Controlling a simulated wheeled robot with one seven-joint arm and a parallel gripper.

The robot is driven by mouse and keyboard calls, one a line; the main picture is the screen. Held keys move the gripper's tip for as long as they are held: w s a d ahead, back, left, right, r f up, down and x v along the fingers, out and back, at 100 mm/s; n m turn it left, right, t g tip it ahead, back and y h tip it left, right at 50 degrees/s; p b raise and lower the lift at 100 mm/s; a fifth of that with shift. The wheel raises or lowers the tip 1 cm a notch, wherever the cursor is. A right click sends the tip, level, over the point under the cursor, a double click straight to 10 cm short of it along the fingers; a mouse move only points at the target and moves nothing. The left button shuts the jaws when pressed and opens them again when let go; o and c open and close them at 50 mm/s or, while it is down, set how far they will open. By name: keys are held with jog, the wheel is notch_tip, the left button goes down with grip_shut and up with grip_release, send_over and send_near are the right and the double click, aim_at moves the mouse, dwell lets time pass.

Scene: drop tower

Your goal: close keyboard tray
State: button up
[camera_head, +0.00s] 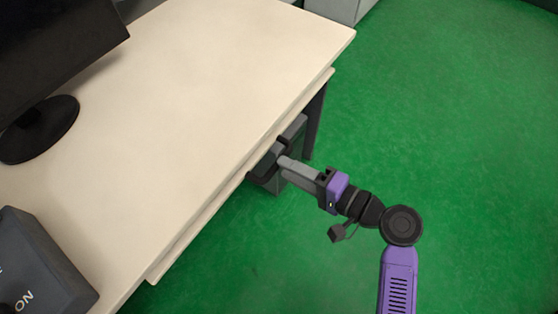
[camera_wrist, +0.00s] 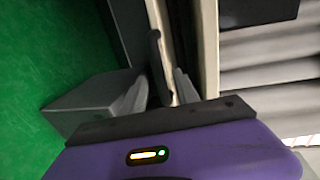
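The keyboard tray (camera_head: 163,267) is a cream board under the front edge of the cream desk (camera_head: 220,70). Its edge shows as a narrow strip beyond the desktop edge, so it stands slightly out. My gripper (camera_head: 276,160) is at the tray's edge, toward its far end, with its tips partly hidden there. In the wrist view, the grey fingers of my gripper (camera_wrist: 160,88) stand slightly apart at the cream tray edge (camera_wrist: 155,14). I cannot tell whether they touch or clamp it.
A monitor (camera_head: 50,50) on a round stand and a dark box (camera_head: 40,262) marked "ON" are on the desk. A grey box-like unit (camera_wrist: 85,100) is below the desk, close to my gripper. The green floor (camera_head: 450,110) to the right is clear.

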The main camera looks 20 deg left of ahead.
jog(key=v, duration=0.3)
jog(key=shift+d, duration=0.15)
dwell(0.5)
